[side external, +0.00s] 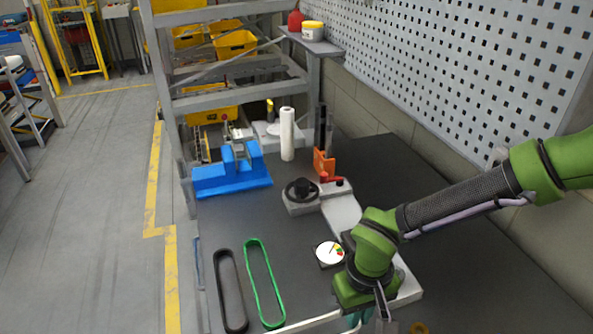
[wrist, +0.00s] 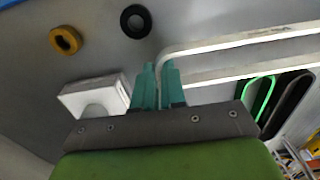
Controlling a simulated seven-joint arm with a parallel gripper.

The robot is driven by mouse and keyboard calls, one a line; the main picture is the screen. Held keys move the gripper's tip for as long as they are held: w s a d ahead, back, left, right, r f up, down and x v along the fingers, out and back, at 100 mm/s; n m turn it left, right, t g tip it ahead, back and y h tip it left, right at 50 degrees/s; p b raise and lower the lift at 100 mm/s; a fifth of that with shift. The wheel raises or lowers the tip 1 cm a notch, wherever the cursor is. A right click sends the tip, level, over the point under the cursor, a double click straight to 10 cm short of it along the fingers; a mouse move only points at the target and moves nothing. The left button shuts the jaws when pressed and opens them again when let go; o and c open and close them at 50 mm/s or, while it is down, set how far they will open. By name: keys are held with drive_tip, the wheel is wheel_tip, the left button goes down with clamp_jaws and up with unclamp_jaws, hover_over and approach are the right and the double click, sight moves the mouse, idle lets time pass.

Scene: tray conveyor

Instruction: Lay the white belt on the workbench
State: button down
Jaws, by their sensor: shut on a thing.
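My gripper (wrist: 158,85) is shut on one rounded end of the white belt (wrist: 240,38), with its teal fingers on either side of the band. The belt is a long, narrow loop stretching off to the right in the wrist view. In the side view, part of the white belt (side external: 308,322) shows at the bottom edge, and my arm and the frame edge hide the rest. The dark workbench (side external: 240,222) lies below. How high the belt hangs above it is unclear.
A green belt (side external: 251,262) and a black belt (side external: 221,278) lie side by side on the bench. A dial gauge (side external: 329,253), a handwheel (side external: 300,190) and a blue vise (side external: 232,180) stand farther back. The wrist view shows a yellow ring (wrist: 65,40) and a black ring (wrist: 135,21).

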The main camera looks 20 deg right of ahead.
drive_tip(key=shift+f, duration=1.1)
drive_tip(key=shift+f, duration=0.1)
drive_tip(key=c, duration=1.2)
unclamp_jaws()
